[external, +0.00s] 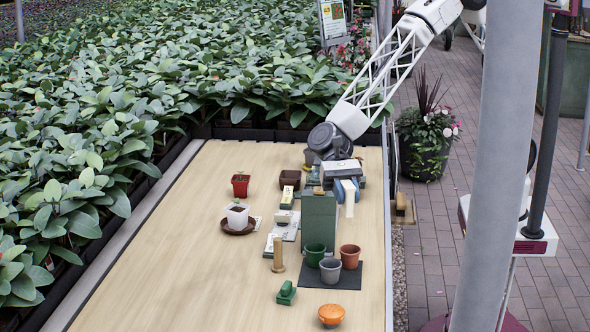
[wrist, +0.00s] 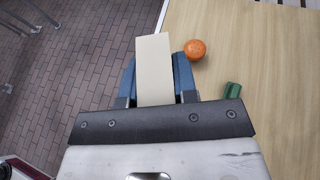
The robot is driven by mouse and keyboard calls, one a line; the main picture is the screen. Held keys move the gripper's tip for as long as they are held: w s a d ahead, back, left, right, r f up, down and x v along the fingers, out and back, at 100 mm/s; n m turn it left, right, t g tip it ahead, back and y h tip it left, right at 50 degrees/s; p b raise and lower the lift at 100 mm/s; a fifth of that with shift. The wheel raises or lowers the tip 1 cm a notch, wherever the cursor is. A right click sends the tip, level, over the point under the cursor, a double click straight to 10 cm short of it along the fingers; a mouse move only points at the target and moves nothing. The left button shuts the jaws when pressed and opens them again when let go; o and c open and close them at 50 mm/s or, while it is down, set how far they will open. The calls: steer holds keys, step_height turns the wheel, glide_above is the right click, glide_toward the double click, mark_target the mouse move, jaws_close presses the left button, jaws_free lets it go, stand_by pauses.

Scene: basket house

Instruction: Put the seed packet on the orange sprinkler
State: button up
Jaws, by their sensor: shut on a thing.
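My gripper (external: 347,188) is shut on the seed packet (wrist: 153,62), a flat cream rectangle. In the wrist view the packet sticks out between the blue fingers of my gripper (wrist: 154,85). In the external view the packet (external: 350,198) hangs below the fingers, above the right side of the table. The orange sprinkler (external: 331,314), a small round orange thing, stands at the near end of the table, apart from the packet. It also shows in the wrist view (wrist: 195,49), just right of the packet. Its top is bare.
A tall green box (external: 318,217) stands close to my gripper. Green, grey and terracotta pots (external: 350,257) stand on a dark mat (external: 345,280) behind the sprinkler. A green block (external: 286,293) lies left of the sprinkler.

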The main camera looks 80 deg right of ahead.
steer(key=s+a+g, duration=0.1)
steer(key=s+a, duration=0.4)
steer(key=s, duration=0.3)
step_height(320, 180, down, 11)
steer(key=shift+d+n, duration=0.25)
steer(key=shift+n, duration=0.15)
steer(key=shift+w+a+f, duration=0.1)
steer(key=shift+w, duration=0.1)
glide_above(332, 307)
steer(key=shift+a+f, duration=0.1)
steer(key=shift+f, duration=0.65)
steer(key=shift+f, duration=1.75)
steer(key=shift+f, duration=0.15)
